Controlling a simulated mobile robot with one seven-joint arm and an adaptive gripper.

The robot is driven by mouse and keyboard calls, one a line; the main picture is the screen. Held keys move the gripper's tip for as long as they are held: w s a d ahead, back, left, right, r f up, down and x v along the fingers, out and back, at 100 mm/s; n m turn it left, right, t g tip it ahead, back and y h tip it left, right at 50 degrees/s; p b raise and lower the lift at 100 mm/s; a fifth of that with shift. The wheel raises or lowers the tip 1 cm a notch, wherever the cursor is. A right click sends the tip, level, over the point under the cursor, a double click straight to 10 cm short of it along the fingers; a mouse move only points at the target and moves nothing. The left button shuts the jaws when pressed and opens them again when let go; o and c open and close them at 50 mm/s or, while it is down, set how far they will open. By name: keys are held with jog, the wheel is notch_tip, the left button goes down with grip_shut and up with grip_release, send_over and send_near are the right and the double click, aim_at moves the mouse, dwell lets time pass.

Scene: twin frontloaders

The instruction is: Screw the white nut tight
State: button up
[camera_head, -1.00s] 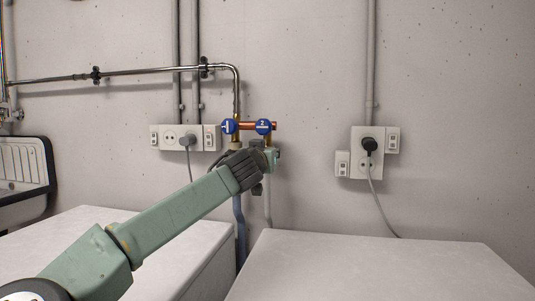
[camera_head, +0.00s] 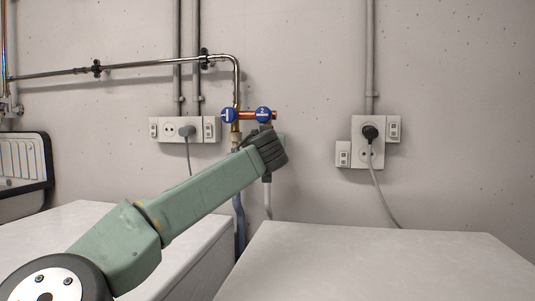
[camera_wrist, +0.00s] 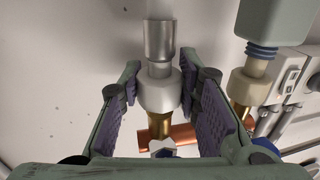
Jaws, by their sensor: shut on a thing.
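The white nut (camera_wrist: 160,92) sits between the two purple-padded fingers of my gripper (camera_wrist: 160,84) in the wrist view. The gripper is shut on it. A grey hose end (camera_wrist: 159,42) comes out of the nut on one side, and a brass fitting (camera_wrist: 160,124) meets it on the other. In the head view my arm's dark wrist joint covers the nut and the fingers, just under the valve with the blue knob marked 2 (camera_head: 263,114).
A second valve with a blue knob (camera_head: 229,115) stands close by on the left. A beige nut (camera_wrist: 249,86) and its hose lie right beside my right finger. Two white-topped machines (camera_head: 375,262) stand below. Sockets (camera_head: 368,150) and pipes are on the wall.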

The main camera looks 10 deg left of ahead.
jog(key=n+g+y+b, duration=0.1)
jog(key=n+y, duration=0.1)
jog(key=y, duration=0.1)
jog(key=shift+d+y, duration=0.15)
jog(key=shift+y, duration=0.15)
jog(key=shift+s+r+n+g+y, duration=0.15)
jog(key=shift+r+n+g+y, duration=0.15)
jog(key=shift+n+y, duration=0.15)
jog(key=shift+s+a+n+y, duration=0.15)
jog(key=shift+a+n+y, duration=0.1)
jog(key=shift+a+n, duration=0.1)
jog(key=o, duration=1)
jog(key=shift+d, duration=0.1)
jog(key=shift+c, duration=0.2)
jog(key=shift+f, duration=0.1)
jog(key=shift+d, duration=0.1)
